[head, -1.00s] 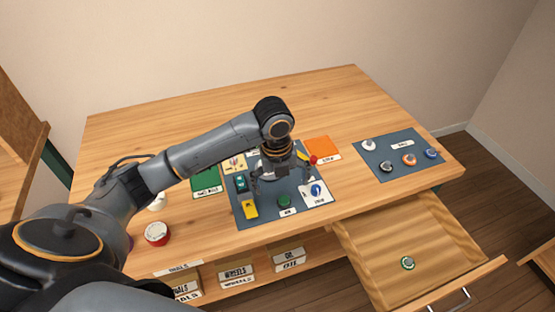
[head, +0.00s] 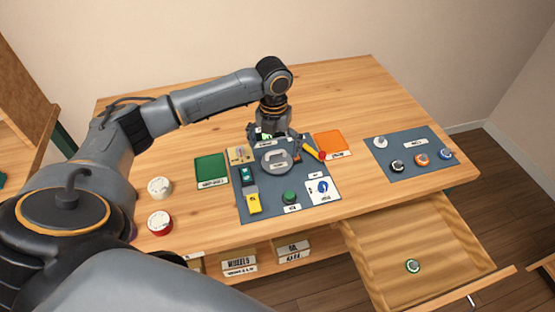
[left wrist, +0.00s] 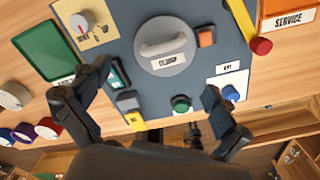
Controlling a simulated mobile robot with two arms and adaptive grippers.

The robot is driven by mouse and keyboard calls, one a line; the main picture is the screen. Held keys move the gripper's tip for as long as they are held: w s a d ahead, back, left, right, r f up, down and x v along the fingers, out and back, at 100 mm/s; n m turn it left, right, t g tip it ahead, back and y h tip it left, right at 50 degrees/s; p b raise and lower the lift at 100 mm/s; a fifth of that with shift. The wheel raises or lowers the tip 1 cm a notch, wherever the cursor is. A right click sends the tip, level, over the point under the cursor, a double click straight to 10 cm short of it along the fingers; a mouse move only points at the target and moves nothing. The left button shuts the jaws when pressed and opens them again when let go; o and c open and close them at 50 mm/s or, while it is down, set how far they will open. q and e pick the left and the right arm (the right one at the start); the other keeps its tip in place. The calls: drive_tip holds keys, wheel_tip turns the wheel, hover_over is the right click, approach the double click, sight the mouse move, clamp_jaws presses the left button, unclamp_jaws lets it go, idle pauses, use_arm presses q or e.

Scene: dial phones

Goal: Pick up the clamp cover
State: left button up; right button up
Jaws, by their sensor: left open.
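The clamp cover (head: 277,158) is a round grey disc with a raised bar handle and a white label, lying on the dark mat (head: 255,209). In the left wrist view the cover (left wrist: 150,61) is ahead of my fingers, its label reading CLAMP. My left gripper (head: 273,138) is open and empty, over the far side of the cover in the head view. In the left wrist view its two fingers (left wrist: 155,82) are spread wide, and neither touches the cover. My right gripper is not in view.
A green button (head: 290,197), a yellow block (head: 254,203) and a red-tipped yellow tool (head: 313,149) are near the cover. Green (head: 210,169) and orange (head: 331,143) panels flank the mat. An open drawer (head: 385,245) is at the front right. The table's back is clear.

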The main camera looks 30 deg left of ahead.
sight(276, 162)
use_arm(q)
drive_tip(key=f, duration=0.3)
drive_tip(key=f+p, duration=0.1)
drive_tip(key=f, duration=0.1)
drive_tip(key=shift+w+d+f, duration=0.1)
drive_tip(key=shift+w+f, duration=0.05)
drive_tip(key=shift+w, duration=0.2)
drive_tip(key=c, duration=1.1)
